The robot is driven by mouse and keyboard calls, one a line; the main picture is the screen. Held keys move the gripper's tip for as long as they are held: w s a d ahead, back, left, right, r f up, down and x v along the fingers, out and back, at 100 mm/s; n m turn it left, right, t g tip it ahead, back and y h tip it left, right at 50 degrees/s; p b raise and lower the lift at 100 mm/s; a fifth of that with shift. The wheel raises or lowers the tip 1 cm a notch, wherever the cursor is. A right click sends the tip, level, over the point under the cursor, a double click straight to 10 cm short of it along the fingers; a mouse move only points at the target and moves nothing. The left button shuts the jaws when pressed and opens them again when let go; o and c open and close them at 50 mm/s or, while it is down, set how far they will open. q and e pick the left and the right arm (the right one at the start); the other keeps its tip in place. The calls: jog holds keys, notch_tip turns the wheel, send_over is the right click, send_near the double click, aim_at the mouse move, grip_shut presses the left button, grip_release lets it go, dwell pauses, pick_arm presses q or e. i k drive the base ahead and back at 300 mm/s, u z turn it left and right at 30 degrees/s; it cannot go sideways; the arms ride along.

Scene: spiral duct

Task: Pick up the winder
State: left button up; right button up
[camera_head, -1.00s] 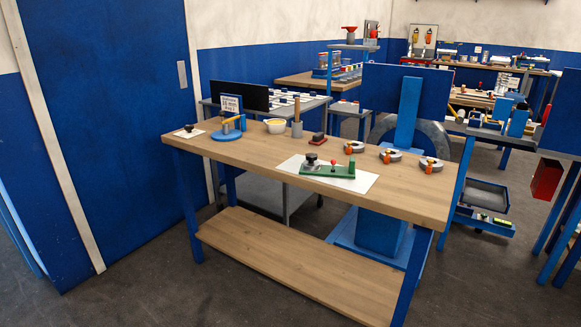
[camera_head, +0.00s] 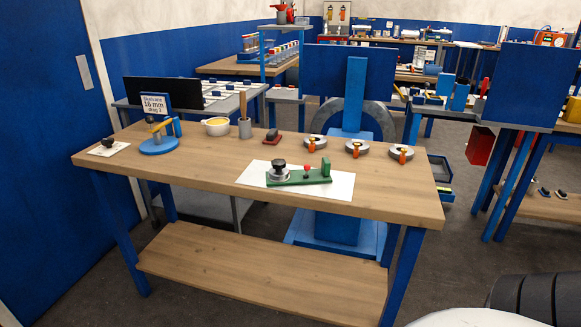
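I cannot tell for certain which thing is the winder. A green-based device (camera_head: 299,177) with a black knob, a grey round part and a small red ball lies on a white sheet (camera_head: 342,187) on the wooden workbench (camera_head: 215,178). A blue round base (camera_head: 159,147) with a yellowish and blue upright part stands at the bench's left. A small black knob-like thing (camera_head: 108,143) sits on a pale card at the far left end. Neither gripper shows, and nothing on the bench is touched by one.
Three grey ring-shaped clamps with orange parts (camera_head: 354,148) sit at the back right. A yellow-filled bowl (camera_head: 216,126), a grey cup with a stick (camera_head: 244,128) and a dark red block (camera_head: 272,137) stand behind. A blue machine (camera_head: 355,95) is behind the bench. Bare wood lies along the front.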

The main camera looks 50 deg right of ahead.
aim_at(322, 176)
jog(key=z, duration=0.65)
jog(key=i, duration=0.7)
jog(key=z, duration=0.8)
